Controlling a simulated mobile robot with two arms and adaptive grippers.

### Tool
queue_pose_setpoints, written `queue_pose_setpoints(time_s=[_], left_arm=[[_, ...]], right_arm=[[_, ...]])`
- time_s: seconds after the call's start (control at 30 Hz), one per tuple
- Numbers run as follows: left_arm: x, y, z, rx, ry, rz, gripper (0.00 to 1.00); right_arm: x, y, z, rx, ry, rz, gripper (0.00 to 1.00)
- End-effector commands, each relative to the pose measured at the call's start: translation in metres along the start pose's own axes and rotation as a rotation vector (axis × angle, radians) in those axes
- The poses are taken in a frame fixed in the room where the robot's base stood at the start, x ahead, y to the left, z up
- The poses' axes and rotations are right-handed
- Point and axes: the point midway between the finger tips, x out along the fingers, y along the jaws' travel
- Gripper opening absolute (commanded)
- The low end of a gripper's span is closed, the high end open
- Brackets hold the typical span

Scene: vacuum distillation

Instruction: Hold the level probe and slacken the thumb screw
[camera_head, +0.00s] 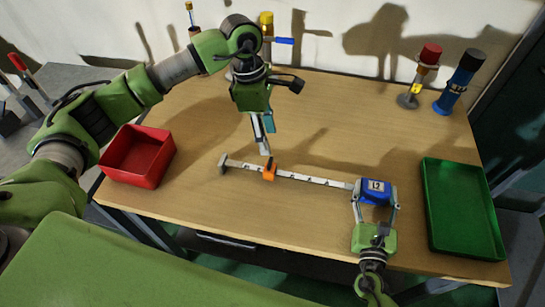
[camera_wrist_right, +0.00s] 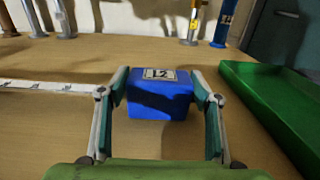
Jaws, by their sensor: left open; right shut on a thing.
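The level probe lies across the table as a white marked rod (camera_head: 318,180) with a blue head labelled L2 (camera_head: 375,187) at its right end and a grey piece (camera_head: 223,163) at its left end. An orange piece (camera_head: 269,173), possibly the thumb screw, sits on the rod nearer the left end. My right gripper (camera_head: 375,196) is shut on the blue head, one finger on each side; the right wrist view also shows the head (camera_wrist_right: 160,97) between the fingers. My left gripper (camera_head: 265,138) is open and empty, pointing down above and behind the orange piece, apart from it.
A red tray (camera_head: 164,168) stands at the table's left, a green tray (camera_head: 462,208) at its right. Several upright stands line the back, including a red-topped one (camera_head: 421,75) and a blue one (camera_head: 459,82). The table (camera_head: 350,130) between them and the probe is bare.

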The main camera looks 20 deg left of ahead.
Motion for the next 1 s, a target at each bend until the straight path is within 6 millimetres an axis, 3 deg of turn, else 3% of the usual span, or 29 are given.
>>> queue_pose_setpoints(time_s=[0.3,0.5,0.67,1.0], left_arm=[[-0.014,0.004,-0.035,0.072,-0.181,0.011,0.44],[-0.012,0.006,-0.041,0.089,-0.209,0.022,0.44],[0.011,0.005,-0.036,0.090,-0.209,0.020,0.44],[0.075,0.006,-0.022,0.088,-0.209,0.020,0.44]], right_arm=[[0.000,0.000,0.000,0.000,0.000,-0.001,0.16],[0.000,0.000,0.000,0.000,0.000,0.000,0.16],[0.000,0.000,0.000,-0.001,0.000,0.000,0.16],[0.000,0.000,0.000,-0.001,0.000,0.000,0.16]])
